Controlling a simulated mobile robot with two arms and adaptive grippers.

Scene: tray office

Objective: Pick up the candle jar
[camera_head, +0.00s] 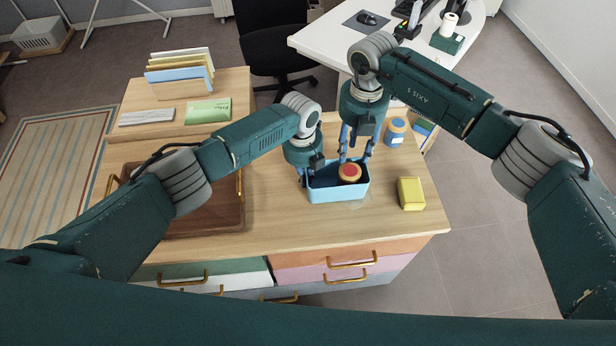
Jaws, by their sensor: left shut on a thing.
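A light blue open bin (338,194) stands on the wooden desktop. A round jar with a red top and a tan rim (349,173) sits upright inside it. A blue jar with an orange-tan top (396,131) stands behind the bin to the right. I cannot tell for sure which of the two is the candle jar. My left gripper (305,178) is at the bin's left end, shut on its wall; its fingertips are partly hidden. My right gripper (356,153) points down over the bin, fingers apart and empty, just above and behind the red-topped jar.
A yellow block (411,193) lies right of the bin. A brown tray with gold handles (205,215) lies to the left, under my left arm. A green packet (208,111) and a file rack (180,72) are farther back. The desktop in front of the bin is clear.

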